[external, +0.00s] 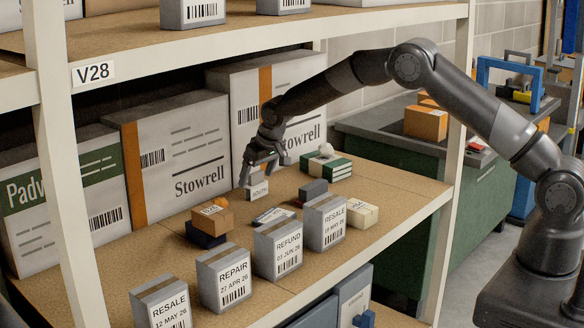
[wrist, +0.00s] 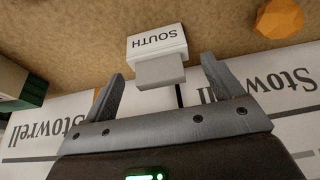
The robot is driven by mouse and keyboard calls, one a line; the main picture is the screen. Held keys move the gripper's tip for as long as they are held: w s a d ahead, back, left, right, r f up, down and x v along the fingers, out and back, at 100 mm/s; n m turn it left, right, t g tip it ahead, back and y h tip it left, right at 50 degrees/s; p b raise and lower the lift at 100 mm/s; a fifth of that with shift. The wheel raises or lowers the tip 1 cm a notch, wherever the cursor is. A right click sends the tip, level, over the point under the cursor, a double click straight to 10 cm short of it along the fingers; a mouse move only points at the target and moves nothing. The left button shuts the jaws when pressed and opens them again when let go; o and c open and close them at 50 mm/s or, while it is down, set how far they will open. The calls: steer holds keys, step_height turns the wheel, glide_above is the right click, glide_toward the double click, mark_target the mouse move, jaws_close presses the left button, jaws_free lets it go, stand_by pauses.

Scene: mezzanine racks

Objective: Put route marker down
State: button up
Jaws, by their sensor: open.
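The route marker, a small white block lettered SOUTH (external: 258,190) with a grey grip part above it, stands upright on the brown shelf board in front of the Stowrell cartons. In the wrist view the marker (wrist: 152,40) appears upside down just beyond my fingertips, its grey part pointing in between them. My gripper (external: 265,170) is over the marker with its fingers spread. In the wrist view a gap shows between the grey part and each finger of my gripper (wrist: 162,70). The marker's underside is hidden.
Large Stowrell cartons (external: 170,160) stand close behind. A green-and-white box (external: 328,167) is to the right, a brown box (external: 212,217) to the front left. Labelled boxes such as REFUND (external: 278,249) line the front edge. The upper shelf (external: 250,30) hangs above.

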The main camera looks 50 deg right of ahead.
mark_target(257, 173)
steer(key=shift+v, duration=2.35)
